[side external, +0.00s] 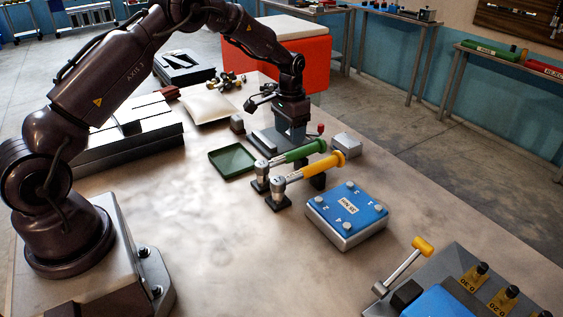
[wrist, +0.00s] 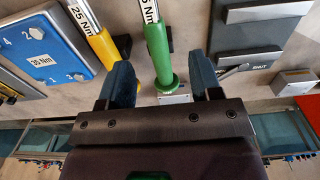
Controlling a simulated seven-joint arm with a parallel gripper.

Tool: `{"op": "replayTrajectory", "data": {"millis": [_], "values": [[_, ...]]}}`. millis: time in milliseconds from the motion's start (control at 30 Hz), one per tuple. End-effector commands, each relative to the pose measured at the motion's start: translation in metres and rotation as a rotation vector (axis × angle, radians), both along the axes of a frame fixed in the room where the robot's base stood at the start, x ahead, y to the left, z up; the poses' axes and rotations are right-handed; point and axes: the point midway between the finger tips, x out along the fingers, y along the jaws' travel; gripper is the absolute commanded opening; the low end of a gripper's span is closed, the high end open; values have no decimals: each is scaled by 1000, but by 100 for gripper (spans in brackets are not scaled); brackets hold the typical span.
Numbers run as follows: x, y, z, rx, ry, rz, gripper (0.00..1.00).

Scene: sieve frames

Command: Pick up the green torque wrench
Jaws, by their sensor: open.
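The green torque wrench (side external: 306,151) rests on stands on the table, its green handle end toward the right. In the wrist view its green handle (wrist: 157,48) points at my gripper (wrist: 161,66), with its flanged end between the two blue fingers and apart from both. In the side view my gripper (side external: 292,128) points down just behind the green handle. It is open and empty. A yellow torque wrench (side external: 325,163) lies parallel in front of the green one; its handle (wrist: 102,44) shows left of my left finger in the wrist view.
A blue-topped 35 Nm box (side external: 347,206) stands in front of the wrenches. A green tray (side external: 232,161) lies left of them. A grey device (wrist: 265,10) and a small grey block (side external: 346,145) are close by. Another yellow-handled tool (side external: 405,264) stands at front right.

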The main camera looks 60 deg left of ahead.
Motion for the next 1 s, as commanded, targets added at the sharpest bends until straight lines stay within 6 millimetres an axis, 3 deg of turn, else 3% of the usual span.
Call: {"op": "replayTrajectory", "data": {"millis": [600,900,1000], "values": [[2,-6,-72,0,1,1,58],[2,-6,-77,1,-2,1,58],[2,-6,-77,0,-1,1,38]]}}
